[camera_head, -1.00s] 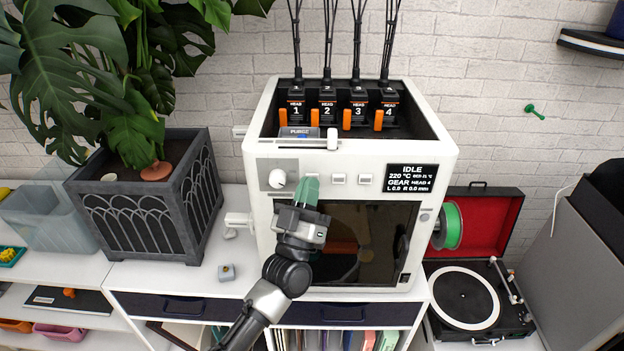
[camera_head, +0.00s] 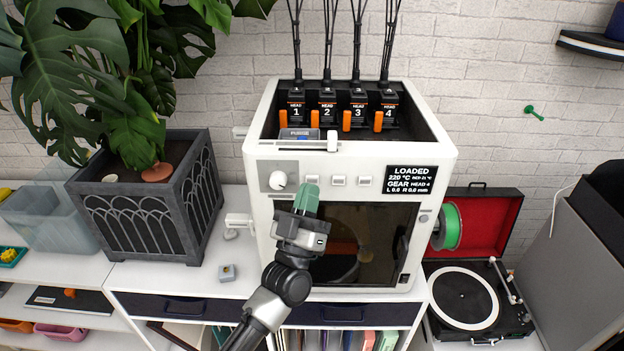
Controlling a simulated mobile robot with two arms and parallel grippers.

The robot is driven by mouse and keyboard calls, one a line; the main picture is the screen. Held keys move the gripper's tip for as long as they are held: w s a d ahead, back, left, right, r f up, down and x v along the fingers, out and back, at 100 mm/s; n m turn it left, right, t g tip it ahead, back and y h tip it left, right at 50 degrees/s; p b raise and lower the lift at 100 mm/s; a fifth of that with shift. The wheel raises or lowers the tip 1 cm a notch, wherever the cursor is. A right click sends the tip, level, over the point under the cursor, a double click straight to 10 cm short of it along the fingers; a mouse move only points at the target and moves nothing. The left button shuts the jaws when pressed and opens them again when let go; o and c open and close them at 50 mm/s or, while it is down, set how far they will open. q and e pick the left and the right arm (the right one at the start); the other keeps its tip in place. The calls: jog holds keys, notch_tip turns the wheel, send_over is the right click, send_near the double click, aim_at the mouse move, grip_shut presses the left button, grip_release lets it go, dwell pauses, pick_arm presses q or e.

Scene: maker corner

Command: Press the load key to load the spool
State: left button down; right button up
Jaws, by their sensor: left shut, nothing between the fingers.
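The white printer (camera_head: 430,165) stands on the white cabinet. Its display (camera_head: 409,179) reads LOADED, 220 °C, GEAR HEAD 4. A row of small keys sits on its front panel; two show clearly, a middle key (camera_head: 338,181) and a right key (camera_head: 364,181). The leftmost key (camera_head: 311,180) shows just above my fingertips. My left gripper (camera_head: 306,198) is shut and empty, with its green fingertips just below that key, in front of the dark door. The green spool (camera_head: 449,226) is on the printer's right side. My right gripper is not in view.
A round knob (camera_head: 277,180) is left of the keys. A planter (camera_head: 150,215) stands to the left, and a turntable (camera_head: 466,298) to the right. A small grey block (camera_head: 227,272) lies on the cabinet top.

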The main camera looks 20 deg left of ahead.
pick_arm(q)
jog(key=s+p, duration=0.1)
jog(key=s, duration=0.1)
jog(key=s+d, duration=0.1)
jog(key=s, duration=0.1)
jog(key=shift+s+d+p, duration=0.15)
jog(key=shift+s+p, duration=0.2)
jog(key=shift+s, duration=0.05)
dwell(0.6)
